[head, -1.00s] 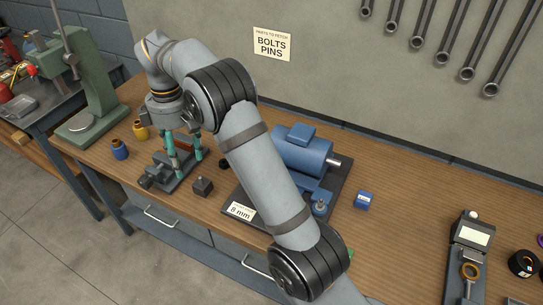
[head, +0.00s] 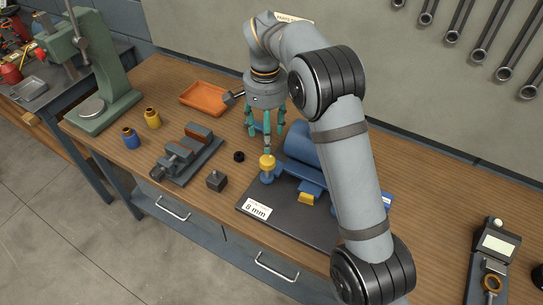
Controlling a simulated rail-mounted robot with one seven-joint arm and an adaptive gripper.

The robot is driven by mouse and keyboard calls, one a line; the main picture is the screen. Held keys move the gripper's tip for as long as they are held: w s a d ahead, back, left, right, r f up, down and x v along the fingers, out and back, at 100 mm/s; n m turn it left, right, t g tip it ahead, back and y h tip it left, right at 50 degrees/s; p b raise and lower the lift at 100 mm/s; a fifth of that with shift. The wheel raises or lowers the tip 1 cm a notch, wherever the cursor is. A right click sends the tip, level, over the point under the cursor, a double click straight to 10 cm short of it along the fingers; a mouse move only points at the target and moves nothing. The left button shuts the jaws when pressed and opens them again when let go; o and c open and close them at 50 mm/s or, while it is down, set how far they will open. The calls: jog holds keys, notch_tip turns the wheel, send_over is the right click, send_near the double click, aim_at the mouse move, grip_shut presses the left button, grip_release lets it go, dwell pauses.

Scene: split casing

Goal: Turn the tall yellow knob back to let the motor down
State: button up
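The tall yellow knob (head: 267,161) stands upright on a blue bracket at the left end of the dark baseplate (head: 290,222). The blue motor (head: 306,146) lies on that plate to its right, partly hidden behind my arm. A lower yellow part (head: 306,198) sits at the front of the motor's mount. My gripper (head: 266,138) points down over the tall knob with its teal fingers spread. One finger's tip is just above or at the knob's top; I cannot tell whether it touches.
A grey vise (head: 187,157), a small dark block (head: 216,181) and a black ring (head: 239,156) lie left of the plate. An orange tray (head: 204,97) stands behind. Blue (head: 131,138) and yellow (head: 153,118) bottles stand far left.

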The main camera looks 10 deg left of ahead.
aim_at(267, 160)
notch_tip(267, 160, down, 10)
jog(key=shift+d+f+p, duration=0.1)
jog(key=shift+f+p, duration=0.1)
jog(key=shift+p, duration=0.5)
jog(key=shift+c, duration=0.7)
jog(key=shift+w, duration=0.1)
jog(key=c, duration=1)
